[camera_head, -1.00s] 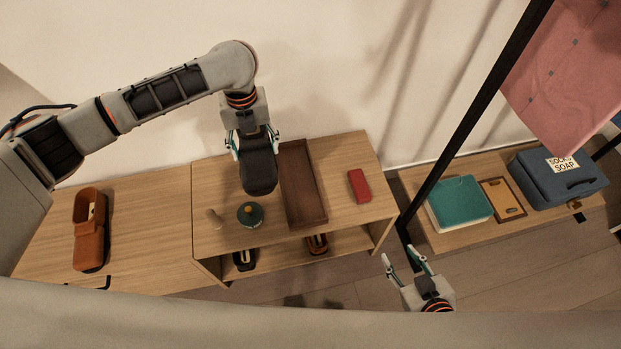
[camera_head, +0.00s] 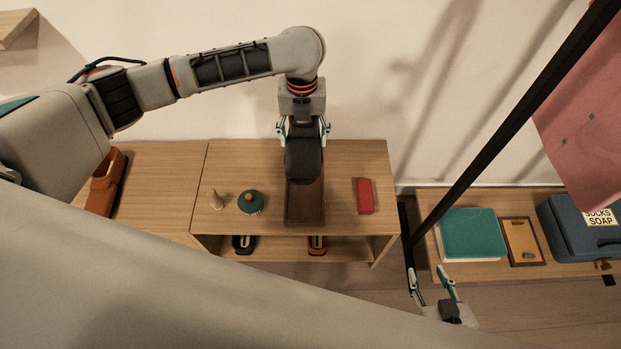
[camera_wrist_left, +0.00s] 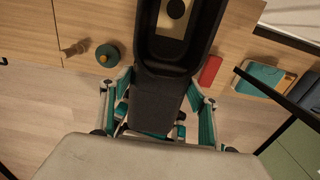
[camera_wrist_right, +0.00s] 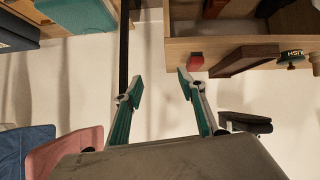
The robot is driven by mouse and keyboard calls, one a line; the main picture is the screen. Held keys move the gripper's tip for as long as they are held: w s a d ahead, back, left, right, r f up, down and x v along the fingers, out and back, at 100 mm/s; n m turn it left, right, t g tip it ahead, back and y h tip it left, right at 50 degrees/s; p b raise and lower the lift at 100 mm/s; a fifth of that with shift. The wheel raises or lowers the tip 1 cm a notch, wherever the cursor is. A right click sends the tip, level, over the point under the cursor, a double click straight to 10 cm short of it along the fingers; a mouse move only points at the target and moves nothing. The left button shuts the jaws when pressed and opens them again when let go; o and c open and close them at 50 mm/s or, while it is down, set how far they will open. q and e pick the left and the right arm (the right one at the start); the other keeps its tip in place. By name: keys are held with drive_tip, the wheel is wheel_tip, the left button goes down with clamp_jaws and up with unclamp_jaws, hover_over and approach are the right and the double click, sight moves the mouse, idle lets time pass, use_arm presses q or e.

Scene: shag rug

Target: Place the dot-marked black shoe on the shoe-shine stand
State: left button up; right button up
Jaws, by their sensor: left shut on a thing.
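The black shoe (camera_head: 304,165) hangs from my left gripper (camera_head: 303,132). The left wrist view shows its open top and a light insole with a black dot (camera_wrist_left: 175,9). The left gripper is shut on the heel end, with a finger on either side. A long brown wooden piece (camera_head: 305,208), apparently the shoe-shine stand, is on the bench. The shoe overlaps its far part in the head view and appears to be above it; the far part is hidden. In the right wrist view the stand (camera_wrist_right: 245,60) looks slanted. My right gripper (camera_head: 432,278) is open and empty, right of the bench.
Shoes lie on the lower shelf. A dark pole (camera_head: 500,95) rises near my right gripper.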

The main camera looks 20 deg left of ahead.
use_arm(q)
wheel_tip(320, 180, down, 15)
drive_tip(key=b, duration=0.5)
drive_tip(key=f+b, duration=0.1)
drive_tip(key=f, duration=0.2)
drive_tip(key=shift+s+f, duration=0.15)
drive_tip(key=shift+s, duration=0.05)
drive_tip(key=shift+w+f+b, duration=0.2)
drive_tip(key=shift+f+b, duration=0.2)
drive_tip(key=shift+f, duration=0.35)
use_arm(e)
drive_tip(key=shift+w+a+f, duration=0.2)
drive_tip(key=shift+f, duration=0.4)
drive_tip(key=shift+w+a+f, duration=0.2)
drive_tip(key=shift+f, duration=0.4)
use_arm(q)
drive_tip(key=o, duration=1.4)
drive_tip(key=shift+f, duration=0.1)
use_arm(e)
drive_tip(key=shift+d, duration=0.1)
drive_tip(key=shift+f, duration=0.1)
